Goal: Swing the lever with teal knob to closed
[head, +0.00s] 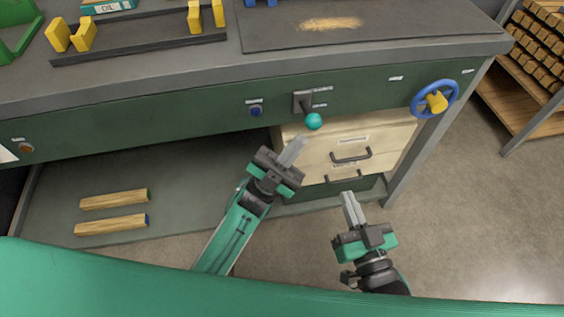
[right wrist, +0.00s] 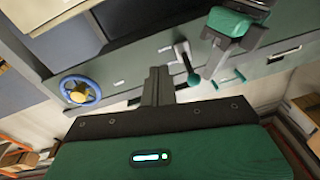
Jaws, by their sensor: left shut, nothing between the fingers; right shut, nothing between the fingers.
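The lever's teal knob (head: 314,121) stands out from a dark mount (head: 303,102) on the green front panel of the bench, with small white labels beside it. The lever with its knob (right wrist: 193,78) also shows in the right wrist view. My left gripper (head: 298,143) is shut and empty, its fingertips just below and left of the knob, apparently a little apart from it. My right gripper (head: 347,197) is shut and empty, lower and further right, in front of the drawers. My left gripper also shows near the lever in the right wrist view (right wrist: 213,80).
A blue handwheel (head: 418,106) is on the panel to the right and a blue button (head: 256,110) to the left of the lever. Pale drawers (head: 390,140) with dark handles sit below. Two wooden pieces (head: 115,199) lie on the lower shelf.

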